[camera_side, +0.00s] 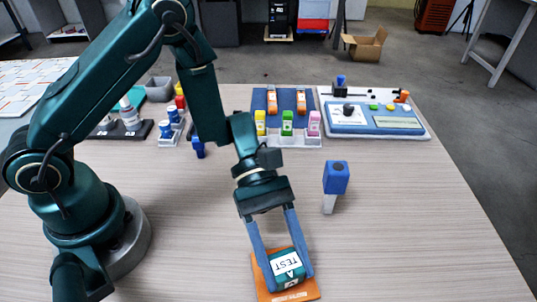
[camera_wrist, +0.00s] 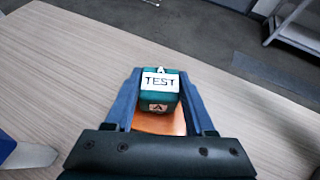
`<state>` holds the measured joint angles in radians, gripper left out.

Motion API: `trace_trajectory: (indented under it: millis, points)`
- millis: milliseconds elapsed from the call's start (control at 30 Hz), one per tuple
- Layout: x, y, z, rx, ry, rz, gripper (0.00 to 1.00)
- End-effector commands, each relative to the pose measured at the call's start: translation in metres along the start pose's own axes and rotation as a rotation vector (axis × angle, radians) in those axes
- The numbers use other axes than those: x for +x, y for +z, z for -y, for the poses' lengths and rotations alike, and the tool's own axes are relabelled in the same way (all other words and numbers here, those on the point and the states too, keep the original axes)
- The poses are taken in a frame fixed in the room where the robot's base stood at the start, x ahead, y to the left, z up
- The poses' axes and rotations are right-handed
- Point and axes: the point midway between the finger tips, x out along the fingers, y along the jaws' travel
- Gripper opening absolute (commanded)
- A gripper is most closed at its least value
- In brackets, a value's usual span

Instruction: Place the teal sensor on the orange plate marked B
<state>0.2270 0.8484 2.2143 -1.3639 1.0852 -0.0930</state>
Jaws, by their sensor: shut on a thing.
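The teal sensor (camera_side: 290,281) is a block with a white TEST label on top and a small label reading A on its front face; it also shows in the wrist view (camera_wrist: 172,97). My gripper (camera_side: 282,268) points down with its blue fingers shut on the sensor's two sides. The orange plate (camera_side: 258,284) lies on the table directly under the sensor and also shows in the wrist view (camera_wrist: 160,123). The sensor is at or just above the plate; I cannot tell if they touch. Lettering on the plate's front edge is too small to read.
A blue-headed piece with a pale stem (camera_side: 336,178) stands right of my gripper. A rack with yellow, green and pink blocks (camera_side: 287,139) and a control panel (camera_side: 375,119) stand at the back. Small bottles stand at the back left. The table's right side is clear.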

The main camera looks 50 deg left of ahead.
Motion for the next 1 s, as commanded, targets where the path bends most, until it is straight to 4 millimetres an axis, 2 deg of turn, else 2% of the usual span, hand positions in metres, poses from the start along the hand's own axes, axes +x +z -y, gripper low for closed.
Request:
trace_trajectory:
  millis: [367, 400, 467, 500, 867, 1000]
  points:
    - [0.002, -0.004, 0.0, 0.001, 0.001, 0.001, 0.0]
    - [0.002, -0.004, 0.0, 0.001, 0.001, 0.0, 0.58]
    - [0.002, -0.004, 0.0, 0.001, 0.001, 0.0, 0.81]
    - [0.002, -0.004, 0.0, 0.001, 0.001, 0.0, 0.85]
    - [0.001, -0.002, 0.0, 0.003, 0.001, 0.0, 0.85]
    - [-0.015, -0.002, -0.002, 0.002, 0.008, 0.001, 0.85]
